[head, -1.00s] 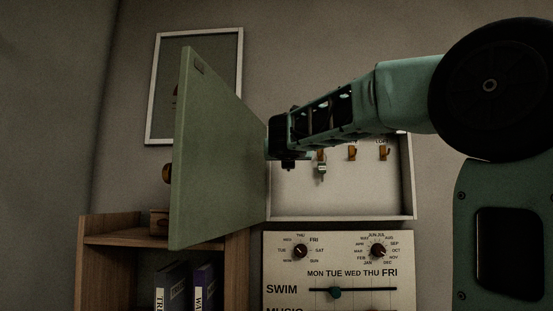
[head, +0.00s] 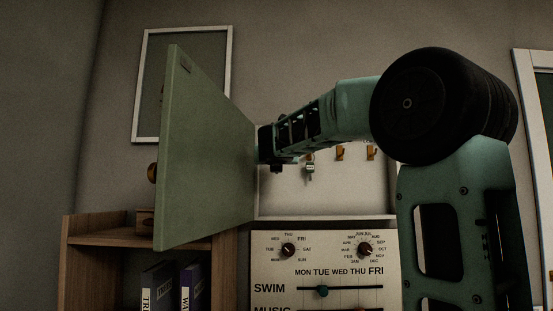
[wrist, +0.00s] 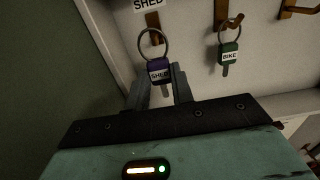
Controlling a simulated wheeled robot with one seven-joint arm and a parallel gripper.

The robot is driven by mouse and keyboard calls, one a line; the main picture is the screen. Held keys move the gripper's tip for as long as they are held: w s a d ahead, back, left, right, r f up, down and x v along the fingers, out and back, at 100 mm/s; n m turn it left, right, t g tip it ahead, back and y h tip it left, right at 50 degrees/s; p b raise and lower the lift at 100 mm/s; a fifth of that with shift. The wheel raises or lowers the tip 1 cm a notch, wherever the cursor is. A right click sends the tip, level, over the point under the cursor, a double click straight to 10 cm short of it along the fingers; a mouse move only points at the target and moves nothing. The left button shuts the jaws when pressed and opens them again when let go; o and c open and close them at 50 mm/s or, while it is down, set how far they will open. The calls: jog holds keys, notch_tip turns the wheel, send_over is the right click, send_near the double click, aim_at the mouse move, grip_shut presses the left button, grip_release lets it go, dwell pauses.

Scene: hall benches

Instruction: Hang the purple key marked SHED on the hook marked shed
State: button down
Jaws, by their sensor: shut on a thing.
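The purple key (wrist: 159,72) marked SHED is between my gripper's fingers (wrist: 160,88) in the wrist view, and they are shut on it. Its metal ring (wrist: 141,47) stands up above the key, in front of the hook (wrist: 153,22) under the SHED label (wrist: 148,4). The ring overlaps the hook's lower part in the picture; I cannot tell whether it is around the hook or only before it. In the head view my gripper (head: 267,146) is at the cabinet's left side, near the door's edge, and the purple key is hidden.
A green key (wrist: 229,52) marked BIKE hangs on the hook to the right. The open green cabinet door (head: 205,150) stands close on the left of my gripper. More hooks (head: 371,153) are on the right. A dial panel (head: 325,250) is below the cabinet (head: 330,205).

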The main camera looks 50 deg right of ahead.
jog(key=shift+w+d+f+b, duration=0.2)
jog(key=shift+w+d+f, duration=0.1)
jog(key=shift+w+d, duration=0.25)
jog(key=shift+w+d+f+b, duration=0.15)
jog(key=shift+w+d+f, duration=0.15)
jog(key=shift+w+d, duration=0.3)
jog(key=shift+w+d+f+b, duration=0.2)
jog(key=shift+w+d+f, duration=0.15)
jog(key=shift+d, duration=0.3)
jog(key=c, duration=1.1)
grip_release()
jog(key=shift+a, duration=0.1)
jog(key=shift+b+v, duration=4.4)
jog(key=shift+v, duration=4.2)
